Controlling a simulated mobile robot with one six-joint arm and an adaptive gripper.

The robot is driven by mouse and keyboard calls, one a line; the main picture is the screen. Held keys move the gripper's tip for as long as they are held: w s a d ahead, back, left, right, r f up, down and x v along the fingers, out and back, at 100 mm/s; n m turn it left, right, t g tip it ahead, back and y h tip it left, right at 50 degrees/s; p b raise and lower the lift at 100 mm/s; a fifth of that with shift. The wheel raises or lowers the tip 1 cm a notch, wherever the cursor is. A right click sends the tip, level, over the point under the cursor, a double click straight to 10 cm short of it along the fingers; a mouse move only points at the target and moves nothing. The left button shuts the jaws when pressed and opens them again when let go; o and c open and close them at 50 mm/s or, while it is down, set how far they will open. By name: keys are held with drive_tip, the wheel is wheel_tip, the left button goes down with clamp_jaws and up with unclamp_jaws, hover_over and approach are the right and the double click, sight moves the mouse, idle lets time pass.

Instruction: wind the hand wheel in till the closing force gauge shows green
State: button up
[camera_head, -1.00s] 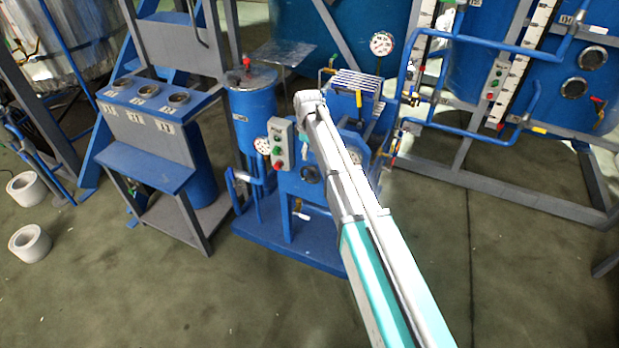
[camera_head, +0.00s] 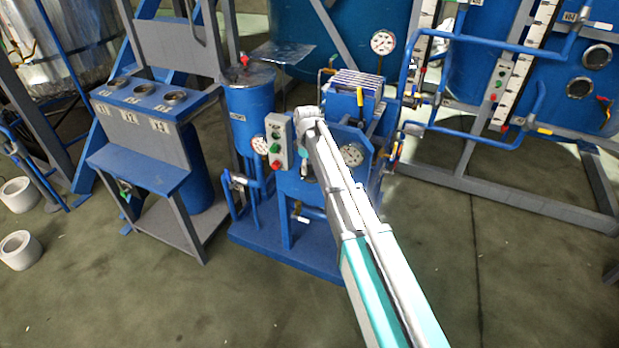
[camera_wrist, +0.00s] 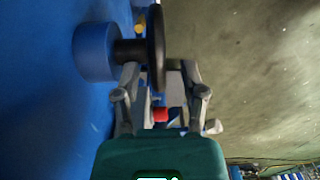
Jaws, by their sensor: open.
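The hand wheel (camera_wrist: 156,30) is dark and seen nearly edge-on in the wrist view. A dark shaft joins it to a blue round boss (camera_wrist: 96,52) on its left. My gripper (camera_wrist: 160,68) is open, its two fingers either side of the wheel's lower rim. I cannot tell whether either finger touches it. In the head view my arm covers the wheel and gripper. A pale round gauge (camera_head: 350,155) shows on the blue machine (camera_head: 318,252) just right of my arm's end. I cannot tell whether it is the closing force gauge, nor read it.
A grey button box (camera_head: 278,142) and a small gauge (camera_head: 259,145) stand left of my arm. A larger dial (camera_head: 383,42) is behind. A blue stand with round openings (camera_head: 150,105) is at left, piped tanks (camera_head: 565,70) at right. Floor in front is clear.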

sight(310, 174)
drive_tip(key=shift+f+b, duration=1.15)
drive_tip(key=shift+f, duration=0.3)
clamp_jaws()
